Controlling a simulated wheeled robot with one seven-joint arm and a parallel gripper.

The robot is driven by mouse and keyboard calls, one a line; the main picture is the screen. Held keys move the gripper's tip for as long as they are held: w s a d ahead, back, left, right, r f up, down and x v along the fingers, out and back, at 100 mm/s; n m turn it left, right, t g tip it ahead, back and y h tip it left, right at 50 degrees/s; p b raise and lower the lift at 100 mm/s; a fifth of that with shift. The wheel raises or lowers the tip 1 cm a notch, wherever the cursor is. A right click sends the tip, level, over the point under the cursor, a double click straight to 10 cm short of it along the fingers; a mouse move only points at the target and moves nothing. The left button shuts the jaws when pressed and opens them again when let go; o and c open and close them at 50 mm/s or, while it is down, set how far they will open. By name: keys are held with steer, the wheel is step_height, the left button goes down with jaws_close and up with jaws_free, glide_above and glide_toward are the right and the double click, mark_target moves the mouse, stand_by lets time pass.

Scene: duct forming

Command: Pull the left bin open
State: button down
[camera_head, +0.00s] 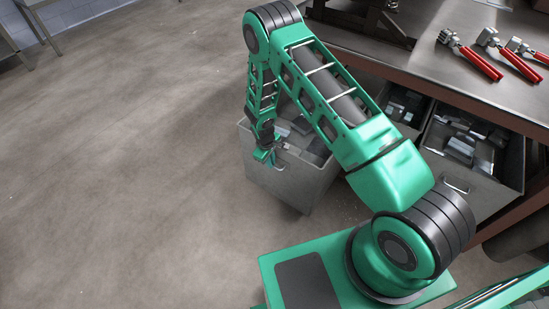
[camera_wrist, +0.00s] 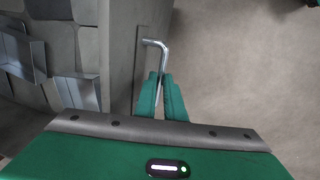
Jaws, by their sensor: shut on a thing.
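The left bin (camera_head: 290,182) is a grey metal drawer under the workbench, standing well out from the bench front, with metal pieces inside. Its front wall also shows in the wrist view (camera_wrist: 126,60). My gripper (camera_head: 264,157) is at the bin's front face. In the wrist view my gripper (camera_wrist: 162,82) has its green fingers closed around the bin's bent metal handle (camera_wrist: 155,44). Part of the bin's back is hidden behind my arm in the head view.
A middle bin (camera_head: 404,106) and a right bin (camera_head: 470,150) sit under the workbench (camera_head: 440,75). Red-handled tools (camera_head: 480,63) lie on the bench top. The concrete floor (camera_head: 120,170) to the left and in front of the left bin is clear.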

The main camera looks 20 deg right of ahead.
steer(key=shift+s+a, duration=0.25)
steer(key=shift+a, duration=0.05)
steer(key=c, duration=1.8)
jaws_free()
steer(key=shift+c, duration=0.2)
steer(key=shift+r, duration=0.1)
step_height(320, 180, up, 10)
steer(key=s+a, duration=0.1)
steer(key=shift+a+r, duration=0.15)
steer(key=shift+a, duration=0.05)
